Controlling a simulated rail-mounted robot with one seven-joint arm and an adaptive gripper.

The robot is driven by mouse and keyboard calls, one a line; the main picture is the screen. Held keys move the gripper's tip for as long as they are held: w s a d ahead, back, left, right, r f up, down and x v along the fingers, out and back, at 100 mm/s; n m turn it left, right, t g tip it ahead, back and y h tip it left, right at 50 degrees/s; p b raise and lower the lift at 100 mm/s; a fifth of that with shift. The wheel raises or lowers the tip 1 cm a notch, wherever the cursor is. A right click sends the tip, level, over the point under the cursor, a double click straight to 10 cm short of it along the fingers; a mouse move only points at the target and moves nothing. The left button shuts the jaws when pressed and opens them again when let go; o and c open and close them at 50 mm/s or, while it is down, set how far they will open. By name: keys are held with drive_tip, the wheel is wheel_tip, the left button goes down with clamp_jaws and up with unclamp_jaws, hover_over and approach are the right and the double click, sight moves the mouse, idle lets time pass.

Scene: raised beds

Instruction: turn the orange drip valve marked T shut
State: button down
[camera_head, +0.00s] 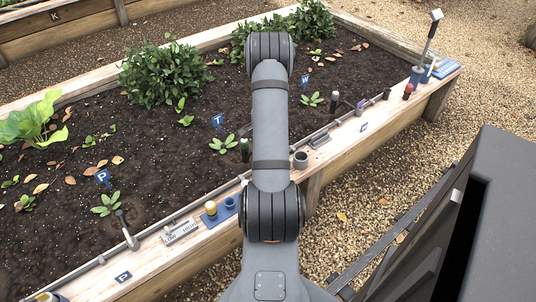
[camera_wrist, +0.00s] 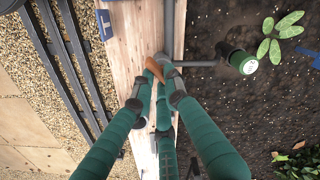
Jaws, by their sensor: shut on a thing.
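The orange valve handle (camera_wrist: 153,68) shows in the wrist view as a small piece between my fingertips, over the wooden bed edge. My gripper (camera_wrist: 160,78) has green fingers, which close together on this handle. The fingers cover the valve's body and part of the handle, so its exact angle is hard to tell. A blue sign marked T (camera_head: 218,120) stands in the soil in the head view. In that view my arm hides my gripper and the orange valve.
A grey pipe (camera_wrist: 200,63) runs from the valve area to a green-capped post (camera_wrist: 244,63) in the soil. In the head view, a red-topped piece (camera_head: 408,91) and a yellow-topped piece (camera_head: 211,208) stand on the edge.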

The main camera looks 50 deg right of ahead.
drive_tip(key=m+b, duration=0.1)
drive_tip(key=m, duration=0.3)
drive_tip(key=shift+a+m, duration=0.1)
drive_tip(key=shift+m, duration=0.2)
drive_tip(key=shift+m+b, duration=0.3)
drive_tip(key=shift+m, duration=1.4)
drive_tip(key=c, duration=1.7)
unclamp_jaws()
drive_tip(key=shift+c, duration=0.2)
wheel_tip(320, 180, up, 12)
